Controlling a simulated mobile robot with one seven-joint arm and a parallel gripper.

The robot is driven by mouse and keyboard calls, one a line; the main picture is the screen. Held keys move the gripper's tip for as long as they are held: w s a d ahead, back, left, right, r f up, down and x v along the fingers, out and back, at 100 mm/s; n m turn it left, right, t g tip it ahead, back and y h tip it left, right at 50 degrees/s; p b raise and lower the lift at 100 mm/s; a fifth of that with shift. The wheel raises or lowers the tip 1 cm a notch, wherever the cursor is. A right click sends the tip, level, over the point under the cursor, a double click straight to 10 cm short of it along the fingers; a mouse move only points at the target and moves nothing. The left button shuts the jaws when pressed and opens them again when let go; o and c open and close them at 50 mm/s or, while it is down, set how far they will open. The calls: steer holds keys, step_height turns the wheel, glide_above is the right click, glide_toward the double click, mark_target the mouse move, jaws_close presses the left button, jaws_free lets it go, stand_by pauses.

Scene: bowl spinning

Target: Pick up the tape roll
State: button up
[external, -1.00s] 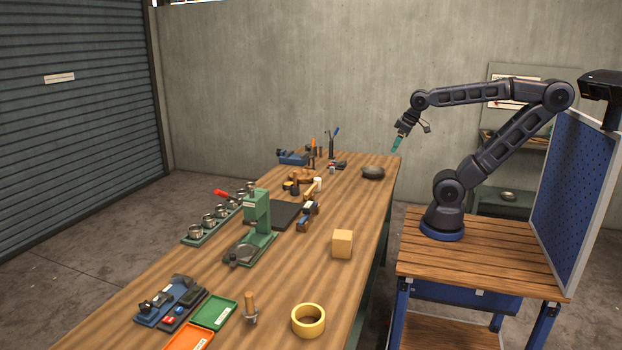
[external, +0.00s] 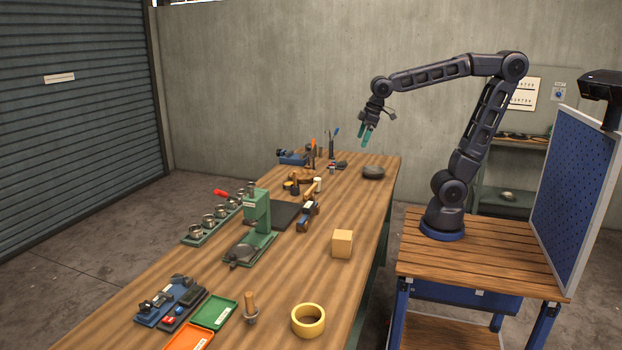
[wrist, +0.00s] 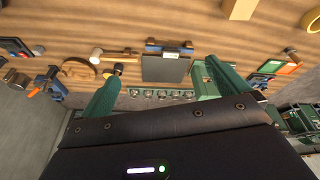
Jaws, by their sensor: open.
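The yellow tape roll (external: 308,320) lies flat on the near right part of the wooden workbench (external: 275,285). Part of it also shows at the top right edge of the wrist view (wrist: 312,20). My gripper (external: 367,137) is open and empty. It hangs above the far end of the bench, far from the tape roll, with its teal fingers pointing down. In the wrist view, the two green fingers (wrist: 160,90) are spread apart with nothing between them.
A wooden block (external: 342,244) stands between my gripper and the tape roll. A green press (external: 257,222), a hammer (external: 311,192) and a dark round object (external: 373,172) are on the bench. Green and orange trays (external: 214,314) lie near the tape roll. The bench around the block is clear.

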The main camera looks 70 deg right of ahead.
steer(key=w+a+f+n+g, duration=0.1)
steer(key=w+a+n, duration=0.1)
steer(key=w+a, duration=0.45)
steer(key=w+a+n, duration=0.2)
steer(key=w+a, duration=0.1)
steer(key=a, duration=0.7)
steer(key=n+g, duration=0.2)
steer(key=n, duration=0.6)
glide_toward(308, 314)
steer(key=shift+w+d+f+h, duration=0.1)
steer(key=shift+w+h, duration=0.1)
steer(key=shift+h, duration=0.2)
steer(key=shift+s+f, duration=0.15)
steer(key=shift+f, duration=0.05)
step_height(308, 314, down, 5)
steer(key=shift+f, duration=0.2)
steer(key=shift+a+f, duration=0.2)
steer(key=shift+f, duration=1.1)
steer(key=shift+a+f, duration=0.25)
steer(key=shift+f, duration=1.05)
